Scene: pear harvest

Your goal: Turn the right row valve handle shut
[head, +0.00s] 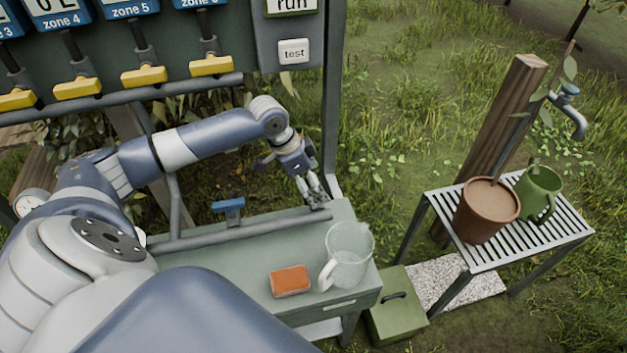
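A blue valve handle (229,205) stands on the grey pipe (210,237) above the green-grey bench. My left gripper (316,199) is to the right of this handle, pointing down at the right end of the pipe. The gap between its fingers is too small to make out, and so is any contact with the pipe. Any handle under the fingers is hidden. My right gripper is not in view.
On the bench (225,275) are an orange block (290,281) and a clear jug (349,255). A panel with yellow handles (144,75) stands behind. A slatted table (487,257) at right holds a brown pot (486,212) and a green jug (540,190). A green box (396,308) stands beside the bench.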

